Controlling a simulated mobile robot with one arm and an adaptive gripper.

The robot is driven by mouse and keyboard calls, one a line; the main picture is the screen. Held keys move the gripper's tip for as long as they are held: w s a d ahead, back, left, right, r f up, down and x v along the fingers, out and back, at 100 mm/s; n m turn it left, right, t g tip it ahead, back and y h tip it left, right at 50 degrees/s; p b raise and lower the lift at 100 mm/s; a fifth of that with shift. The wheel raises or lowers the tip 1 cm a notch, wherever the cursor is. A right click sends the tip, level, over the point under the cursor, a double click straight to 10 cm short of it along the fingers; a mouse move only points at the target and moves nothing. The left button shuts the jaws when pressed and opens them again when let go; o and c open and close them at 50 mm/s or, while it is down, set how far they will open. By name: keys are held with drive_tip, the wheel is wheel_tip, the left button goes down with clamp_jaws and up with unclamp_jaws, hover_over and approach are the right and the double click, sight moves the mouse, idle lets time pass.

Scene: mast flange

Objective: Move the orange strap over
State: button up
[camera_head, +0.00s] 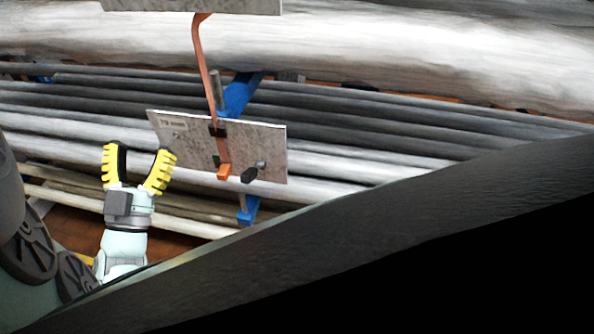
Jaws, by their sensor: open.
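The orange strap (205,75) runs from a grey plate (190,5) at the top edge down to a second grey plate (270,144) in the middle. It passes by a dark clip on that plate and ends in a brighter orange tip (223,172) near the plate's lower edge. My gripper (137,152) has yellow ribbed fingers, is open with nothing between them, and points up the picture. It is left of the lower plate, with its right finger close to the plate's left edge. Whether they touch is unclear.
A black peg (249,175) and a bolt stick out of the lower plate. A blue bracket (238,95) with a grey post stands behind it. Large grey pipes (420,45) cross the background. A dark beam (400,210) cuts across the lower right.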

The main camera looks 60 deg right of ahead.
sight(220, 176)
drive_tip(key=d+f+g+y+b, duration=0.1)
drive_tip(key=f+g+y+b, duration=0.15)
drive_tip(key=f, duration=0.55)
drive_tip(key=d+f+n+g+y+b, duration=0.1)
drive_tip(key=d+f+b, duration=0.15)
drive_tip(key=f, duration=0.55)
drive_tip(key=d+f+g+y+b, duration=0.15)
drive_tip(key=f+b, duration=0.25)
drive_tip(key=f, duration=0.5)
drive_tip(key=shift+t, duration=0.3)
drive_tip(key=p+x, duration=0.1)
drive_tip(key=x, duration=1.2)
drive_tip(key=shift+w+r, duration=0.1)
drive_tip(key=shift+r, duration=0.1)
drive_tip(key=shift+x, duration=0.9)
drive_tip(key=shift+o, duration=0.4)
clamp_jaws()
